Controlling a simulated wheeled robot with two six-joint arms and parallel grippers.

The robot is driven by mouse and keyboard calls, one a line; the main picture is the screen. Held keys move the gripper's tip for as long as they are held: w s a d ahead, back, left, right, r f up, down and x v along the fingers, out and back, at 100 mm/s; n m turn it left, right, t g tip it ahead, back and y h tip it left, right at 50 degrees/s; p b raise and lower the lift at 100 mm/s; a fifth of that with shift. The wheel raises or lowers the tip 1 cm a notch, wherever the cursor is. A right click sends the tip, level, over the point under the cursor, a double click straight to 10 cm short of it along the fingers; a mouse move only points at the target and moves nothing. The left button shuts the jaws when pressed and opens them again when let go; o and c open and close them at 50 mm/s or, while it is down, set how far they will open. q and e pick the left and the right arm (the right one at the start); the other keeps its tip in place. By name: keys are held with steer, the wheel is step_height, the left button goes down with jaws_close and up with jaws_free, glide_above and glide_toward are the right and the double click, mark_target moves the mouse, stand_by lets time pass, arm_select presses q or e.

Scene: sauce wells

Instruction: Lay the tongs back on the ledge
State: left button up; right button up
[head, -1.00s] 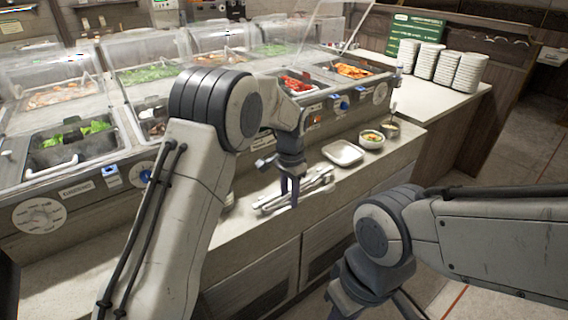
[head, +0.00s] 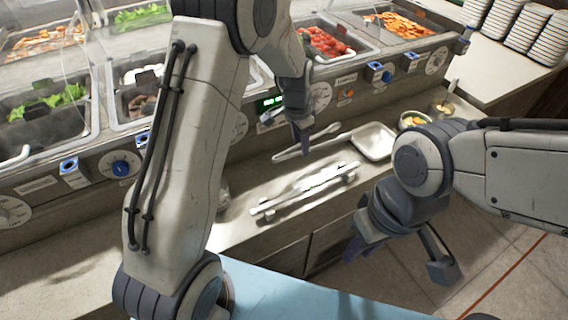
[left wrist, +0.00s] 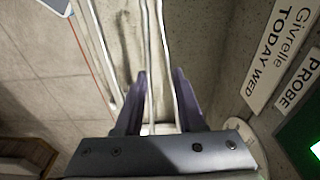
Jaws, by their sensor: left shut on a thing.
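The silver tongs (head: 287,153) are at the back of the stone ledge (head: 240,240), close to the counter's front panel. My left gripper (head: 301,148) is shut on them near their middle. In the left wrist view my left gripper (left wrist: 158,90) has long thin metal arms of the tongs (left wrist: 150,30) running between its fingers. Whether the tongs touch the ledge, I cannot tell. My right gripper (head: 400,262) is open and empty, in front of the ledge.
A silver rack of long bars (head: 305,190) lies on the ledge in front of the tongs. A white square tray (head: 374,141) and a small bowl (head: 413,120) stand to the right. Food wells line the back. Stacked plates (head: 527,27) are at far right.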

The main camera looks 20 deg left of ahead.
mark_target(282, 158)
arm_select(q)
steer(key=s+a+f, duration=0.1)
steer(key=a, duration=0.1)
steer(key=s+a+f, duration=0.2)
steer(key=shift+s+a+f, duration=0.2)
steer(key=shift+s+a, duration=0.05)
steer(key=shift+s+a+f, duration=0.1)
steer(key=shift+f, duration=0.1)
steer(key=shift+f+p, duration=0.4)
steer(key=shift+f, duration=1.45)
steer(key=shift+f, duration=0.1)
steer(key=shift+f, duration=0.15)
steer(key=o, duration=0.6)
